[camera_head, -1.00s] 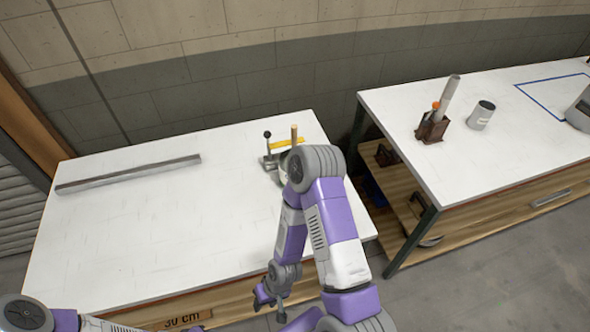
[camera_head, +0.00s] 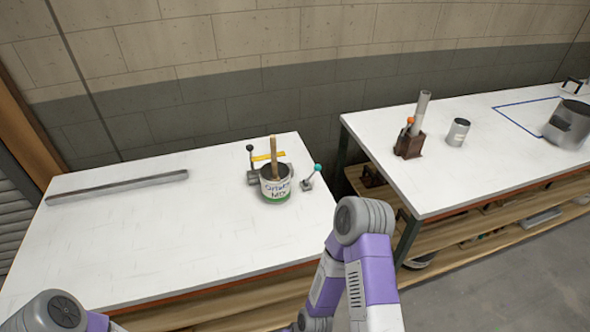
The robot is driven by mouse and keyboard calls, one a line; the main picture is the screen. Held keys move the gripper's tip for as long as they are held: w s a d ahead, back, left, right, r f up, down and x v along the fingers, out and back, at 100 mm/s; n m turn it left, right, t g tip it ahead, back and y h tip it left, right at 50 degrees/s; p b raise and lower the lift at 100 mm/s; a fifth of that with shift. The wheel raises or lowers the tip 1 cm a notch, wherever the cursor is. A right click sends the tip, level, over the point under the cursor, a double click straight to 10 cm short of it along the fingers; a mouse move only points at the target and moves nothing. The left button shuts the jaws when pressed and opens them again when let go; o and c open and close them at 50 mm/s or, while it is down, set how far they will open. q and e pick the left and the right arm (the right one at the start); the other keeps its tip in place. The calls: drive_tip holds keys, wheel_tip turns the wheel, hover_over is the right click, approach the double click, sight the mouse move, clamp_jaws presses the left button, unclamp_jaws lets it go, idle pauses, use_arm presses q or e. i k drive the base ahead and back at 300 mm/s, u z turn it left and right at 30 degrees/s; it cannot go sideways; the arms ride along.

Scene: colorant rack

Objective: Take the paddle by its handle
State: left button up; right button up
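A wooden paddle handle (camera_head: 274,150) stands nearly upright out of an open can (camera_head: 276,190) near the back right of the left table. The can has a white label with handwriting ending in "MIX" and a green band at the bottom. The paddle's lower end is hidden inside the can. My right arm crosses in front of the table's right edge, well apart from the can; its gripper is below the picture. Only a bit of my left arm shows at the bottom left, without its gripper.
Levers with a black knob (camera_head: 249,148) and a teal knob (camera_head: 317,167) flank the can, with a yellow bar (camera_head: 266,157) behind. A long grey bar (camera_head: 118,187) lies at left. The right table holds a brown holder (camera_head: 409,144), a grey cup (camera_head: 457,132) and a metal pot (camera_head: 568,124).

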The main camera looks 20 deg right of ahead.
sight(275, 177)
drive_tip(key=z, duration=0.05)
drive_tip(key=i, duration=0.35)
drive_tip(key=z, duration=0.6)
